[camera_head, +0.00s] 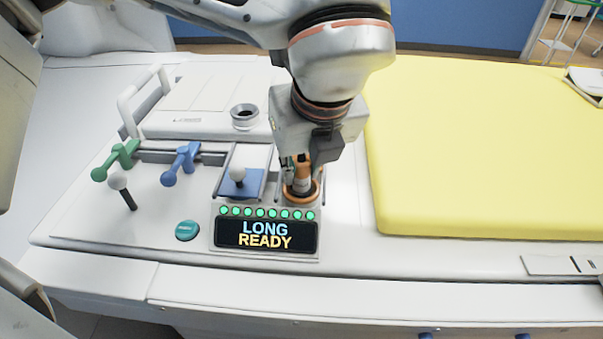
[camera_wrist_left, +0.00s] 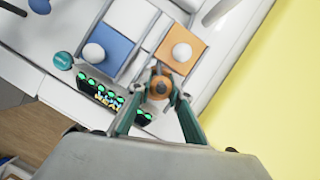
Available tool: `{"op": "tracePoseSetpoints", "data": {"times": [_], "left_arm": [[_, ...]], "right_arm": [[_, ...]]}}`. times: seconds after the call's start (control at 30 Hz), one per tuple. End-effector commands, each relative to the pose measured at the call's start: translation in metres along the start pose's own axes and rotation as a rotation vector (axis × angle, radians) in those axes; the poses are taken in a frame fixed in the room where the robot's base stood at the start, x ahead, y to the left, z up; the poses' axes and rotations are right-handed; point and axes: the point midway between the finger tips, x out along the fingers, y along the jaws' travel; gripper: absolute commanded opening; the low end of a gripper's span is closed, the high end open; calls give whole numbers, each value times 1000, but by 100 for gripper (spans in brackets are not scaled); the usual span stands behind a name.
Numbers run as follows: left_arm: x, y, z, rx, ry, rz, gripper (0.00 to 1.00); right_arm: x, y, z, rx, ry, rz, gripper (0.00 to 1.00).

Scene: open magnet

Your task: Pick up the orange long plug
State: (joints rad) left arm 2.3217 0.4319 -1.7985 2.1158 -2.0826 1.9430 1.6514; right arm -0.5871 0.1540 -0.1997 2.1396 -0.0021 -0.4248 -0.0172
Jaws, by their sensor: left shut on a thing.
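The orange long plug (camera_head: 302,174) stands upright in an orange-rimmed round socket (camera_head: 301,197) to the right of the blue slider pad. My left gripper (camera_head: 306,160) comes down from above with its fingers around the plug's upper part. In the left wrist view the orange plug (camera_wrist_left: 160,87) sits between the two fingertips of my left gripper (camera_wrist_left: 161,84), which is shut on it. Part of the plug is hidden by the fingers in the head view. My right gripper is not in view.
A display (camera_head: 266,236) reading "LONG READY" with green lights is in front of the socket. A yellow pad (camera_head: 480,150) lies to the right.

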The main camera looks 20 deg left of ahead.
Motion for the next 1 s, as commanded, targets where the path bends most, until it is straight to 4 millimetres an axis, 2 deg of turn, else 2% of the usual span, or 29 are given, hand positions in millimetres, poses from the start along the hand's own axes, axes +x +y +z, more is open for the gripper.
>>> {"op": "tracePoseSetpoints", "data": {"times": [0.23, 0.43, 0.57, 0.87, 1.0], "left_arm": [[-8, 0, 4, -2, -3, -1, 0], [-32, 0, 13, -4, -4, -3, 0], [-57, 0, 24, -6, -6, -5, 0], [-131, 0, 53, -5, -7, -5, 0], [-158, 0, 64, -4, -5, -4, 0]], "right_arm": [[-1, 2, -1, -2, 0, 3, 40], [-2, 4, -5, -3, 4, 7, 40], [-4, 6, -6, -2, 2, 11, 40], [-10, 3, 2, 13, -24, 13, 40], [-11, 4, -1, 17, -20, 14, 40]]}}
